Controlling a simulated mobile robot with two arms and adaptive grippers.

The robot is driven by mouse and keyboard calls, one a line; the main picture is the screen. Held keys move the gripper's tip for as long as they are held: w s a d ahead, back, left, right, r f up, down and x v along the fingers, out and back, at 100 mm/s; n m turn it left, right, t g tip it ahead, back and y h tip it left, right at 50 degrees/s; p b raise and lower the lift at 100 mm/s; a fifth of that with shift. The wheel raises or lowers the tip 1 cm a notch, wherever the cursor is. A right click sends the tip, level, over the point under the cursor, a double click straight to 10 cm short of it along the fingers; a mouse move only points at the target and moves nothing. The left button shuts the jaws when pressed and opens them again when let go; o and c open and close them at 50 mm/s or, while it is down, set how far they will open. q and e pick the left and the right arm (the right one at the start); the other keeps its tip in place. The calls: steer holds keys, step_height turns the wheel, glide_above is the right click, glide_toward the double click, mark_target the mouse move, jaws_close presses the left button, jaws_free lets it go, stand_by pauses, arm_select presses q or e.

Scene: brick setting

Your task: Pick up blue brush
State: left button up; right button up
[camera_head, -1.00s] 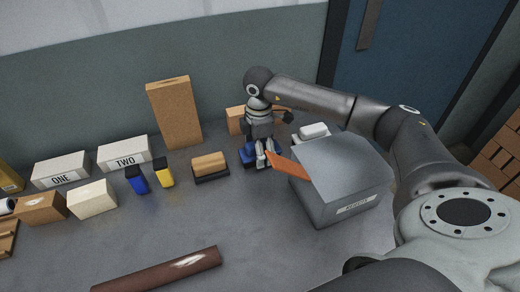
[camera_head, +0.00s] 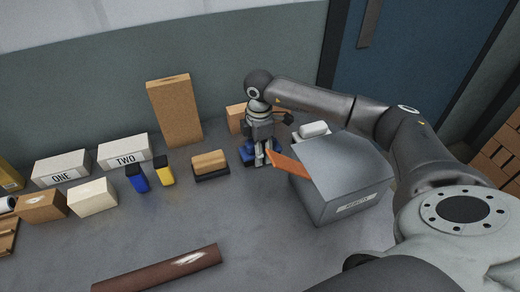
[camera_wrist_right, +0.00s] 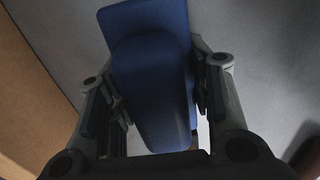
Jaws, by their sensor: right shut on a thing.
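The blue brush (camera_wrist_right: 150,85) fills the middle of the right wrist view, between the two fingers of my right gripper (camera_wrist_right: 158,98). The fingers are shut on its raised upper part, one on each side. In the head view my right gripper (camera_head: 262,157) points down over the blue brush (camera_head: 246,154). The gripper hides much of the brush there. Whether the brush touches the surface cannot be told. My left gripper is not in view.
A brush with a tan top (camera_head: 209,161) is to the left. A tall brown block (camera_head: 174,112) stands behind.

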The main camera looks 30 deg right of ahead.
steer(key=shift+r, duration=0.1)
steer(key=shift+r, duration=0.2)
step_height(320, 180, up, 2)
steer(key=shift+w+r+b, duration=0.1)
steer(key=shift+b, duration=0.35)
steer(key=s+a+r+b, duration=0.1)
steer(key=s+a+r, duration=0.7)
steer(key=a+r, duration=0.2)
steer(key=shift+s+a, duration=0.15)
steer(key=shift+a, duration=0.6)
steer(key=shift+r, duration=0.1)
steer(key=o, duration=0.5)
steer(key=c, duration=0.3)
